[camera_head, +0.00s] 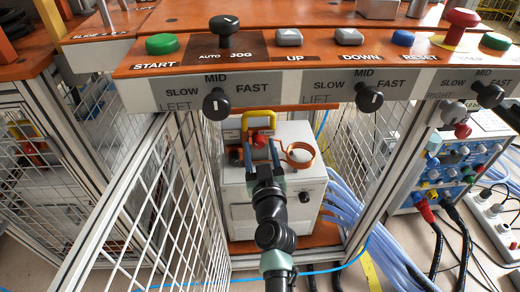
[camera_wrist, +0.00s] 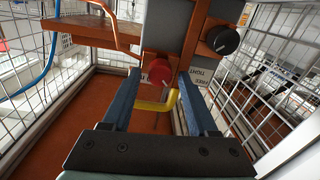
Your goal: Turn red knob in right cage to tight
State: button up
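The red knob (camera_head: 260,137) sits on the upper part of the white heater box (camera_head: 240,212) inside the cage. My gripper (camera_head: 260,147) reaches to it from the front, its two blue fingers pointing at the knob. In the wrist view the red knob (camera_wrist: 158,72) shows between the fingertips of my gripper (camera_wrist: 160,78). The fingers are apart, one on each side; whether either touches the knob I cannot tell. Labels reading TIGHT (camera_wrist: 201,75) and FREE are to the right of the knob. A yellow handle (camera_wrist: 157,104) crosses between the fingers.
A copper coil (camera_head: 302,154) is right of the fingers. A black knob (camera_wrist: 223,40) is right of the red one. Mesh walls (camera_head: 130,205) stand on both sides, and the orange control panel (camera_head: 330,60) overhangs the front. Blue hoses (camera_head: 365,212) run at the right.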

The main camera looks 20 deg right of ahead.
grip_shut()
jog(key=shift+m, duration=0.4)
jog(key=m+b, duration=0.1)
jog(key=m, duration=0.2)
jog(key=shift+f+m, duration=0.1)
jog(key=shift+m, duration=0.2)
jog(key=m, duration=0.4)
jog(key=shift+m, duration=0.3)
jog(key=m, duration=0.4)
jog(key=shift+m, duration=0.4)
jog(key=shift+f+m+h, duration=0.1)
jog(key=shift+m+h, duration=0.2)
jog(key=shift+m, duration=2)
jog(key=shift+a+p, duration=0.1)
jog(key=shift+p, duration=0.2)
